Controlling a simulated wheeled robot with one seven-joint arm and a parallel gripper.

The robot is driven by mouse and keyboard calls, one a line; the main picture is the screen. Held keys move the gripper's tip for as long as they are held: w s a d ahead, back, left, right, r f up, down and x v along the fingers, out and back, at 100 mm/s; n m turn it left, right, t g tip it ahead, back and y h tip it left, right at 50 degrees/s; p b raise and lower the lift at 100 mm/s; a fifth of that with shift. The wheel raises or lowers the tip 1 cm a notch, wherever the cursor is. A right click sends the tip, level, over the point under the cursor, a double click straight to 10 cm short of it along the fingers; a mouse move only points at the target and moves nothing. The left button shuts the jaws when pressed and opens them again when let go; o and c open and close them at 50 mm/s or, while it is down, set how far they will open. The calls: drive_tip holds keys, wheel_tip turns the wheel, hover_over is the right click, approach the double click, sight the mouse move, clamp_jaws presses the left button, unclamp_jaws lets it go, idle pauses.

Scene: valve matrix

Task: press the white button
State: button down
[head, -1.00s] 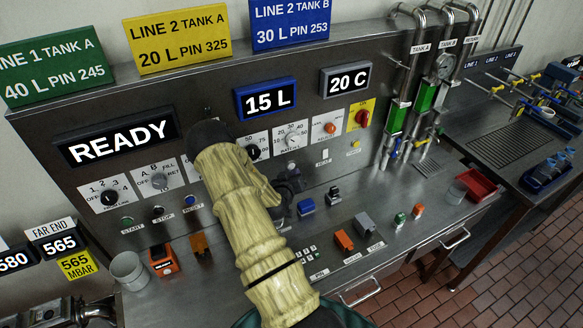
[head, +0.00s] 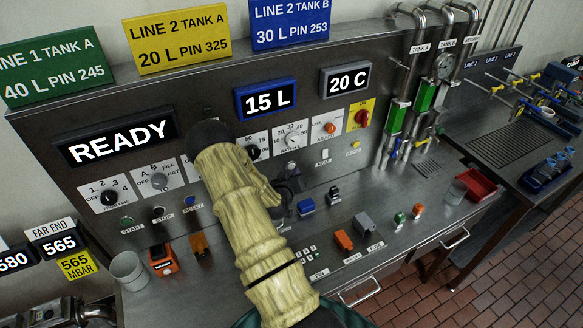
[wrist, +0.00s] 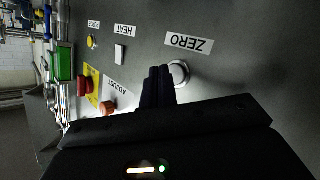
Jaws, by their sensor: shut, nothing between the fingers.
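The round white button (wrist: 179,73) has a metal rim and sits on the grey panel just below the ZERO label in the wrist view. My gripper (wrist: 158,72) is shut and empty. Its dark fingertips are right beside the button, at its left edge in the wrist view. I cannot tell whether they touch it or the panel. In the head view my gripper (head: 288,188) is a dark shape in front of the panel, right of my pale yellow arm. The arm and gripper hide part of the panel there.
The white HEAT switch (wrist: 120,54), a yellow button (wrist: 91,42), an orange knob (wrist: 108,108) and a red knob (wrist: 84,86) are close by on the panel. A blue block (head: 306,206) and orange switch (head: 343,240) stand on the desk below.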

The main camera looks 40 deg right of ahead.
drive_tip(key=shift+w+d+b, duration=0.15)
drive_tip(key=shift+w+b, duration=0.2)
drive_tip(key=shift+w, duration=0.05)
drive_tip(key=shift+w+d+b, duration=0.15)
drive_tip(key=shift+w+b, duration=0.15)
drive_tip(key=shift+w, duration=0.15)
idle(0.7)
idle(0.4)
drive_tip(key=shift+s+a, duration=0.3)
drive_tip(key=shift+s, duration=0.55)
drive_tip(key=shift+s+a+b, duration=0.15)
drive_tip(key=shift+s+a, duration=0.1)
drive_tip(key=shift+s, duration=0.55)
drive_tip(key=shift+s+a+b, duration=0.2)
drive_tip(key=shift+s+a, duration=0.05)
drive_tip(key=shift+s, duration=0.55)
drive_tip(key=shift+s+a+b, duration=0.15)
drive_tip(key=shift+s+a, duration=0.1)
drive_tip(key=shift+s, duration=0.55)
drive_tip(key=shift+w, duration=0.1)
